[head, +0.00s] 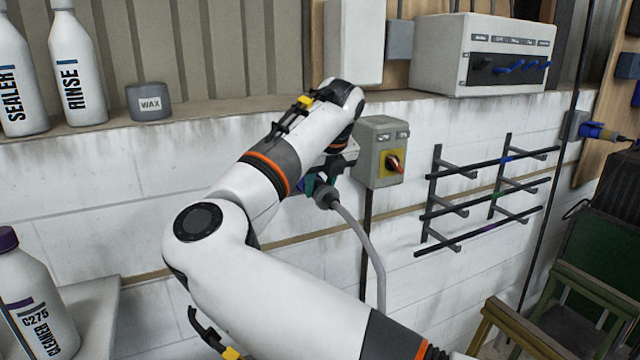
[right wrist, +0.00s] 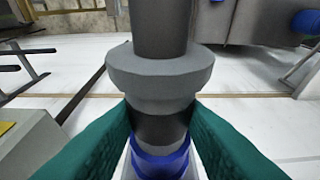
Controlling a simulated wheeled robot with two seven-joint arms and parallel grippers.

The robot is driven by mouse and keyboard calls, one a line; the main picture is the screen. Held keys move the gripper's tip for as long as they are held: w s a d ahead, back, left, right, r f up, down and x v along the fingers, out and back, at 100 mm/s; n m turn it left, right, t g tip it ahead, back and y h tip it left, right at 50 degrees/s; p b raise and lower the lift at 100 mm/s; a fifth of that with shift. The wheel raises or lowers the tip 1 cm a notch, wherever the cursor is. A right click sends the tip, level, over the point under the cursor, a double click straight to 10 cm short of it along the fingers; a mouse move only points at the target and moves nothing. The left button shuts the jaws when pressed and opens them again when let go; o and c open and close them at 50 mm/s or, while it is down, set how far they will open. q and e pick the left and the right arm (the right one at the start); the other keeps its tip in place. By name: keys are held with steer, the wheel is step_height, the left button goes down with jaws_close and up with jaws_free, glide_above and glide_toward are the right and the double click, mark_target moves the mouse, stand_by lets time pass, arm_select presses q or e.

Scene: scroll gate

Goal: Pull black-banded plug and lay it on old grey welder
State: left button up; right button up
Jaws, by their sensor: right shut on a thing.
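A grey plug (right wrist: 160,70) with a black band (right wrist: 160,128) and a blue collar (right wrist: 160,163) fills the middle of the right wrist view. My right gripper (right wrist: 160,118) is shut on it, its teal fingers on both sides of the band. In the head view the plug (head: 325,196) shows just below the gripper (head: 316,185), with a grey cable (head: 372,245) hanging from it. My arm hides its inner end, so I cannot tell whether it sits in a socket. I cannot make out a grey welder for sure. My left gripper does not show.
A grey switch box (head: 372,130) with a red knob is right of the plug. A black rack (head: 460,210) is further right, beyond it a blue connector (head: 598,131) and a green object with olive frames (head: 600,245). Bottles (head: 75,75) and a wax tin (head: 150,102) stand on the left ledge.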

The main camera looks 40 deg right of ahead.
mark_target(331, 195)
jaws_close()
steer(key=shift+s+f+b, duration=0.1)
steer(key=shift+s+b, duration=0.05)
steer(key=shift+b, duration=0.3)
steer(key=shift+s+a+r, duration=0.15)
steer(key=shift+s+r, duration=0.05)
steer(key=shift+s, duration=0.15)
steer(key=shift+s+a+f+b, duration=0.15)
steer(key=shift+s+b, duration=0.15)
steer(key=shift+b, duration=0.25)
steer(key=shift+s+a+b, duration=0.25)
steer(key=shift+s+b, duration=0.45)
steer(key=shift+s, duration=0.15)
steer(key=shift+s+a+b, duration=0.25)
steer(key=shift+s+b, duration=0.45)
steer(key=shift+s, duration=0.15)
steer(key=shift+w, duration=0.1)
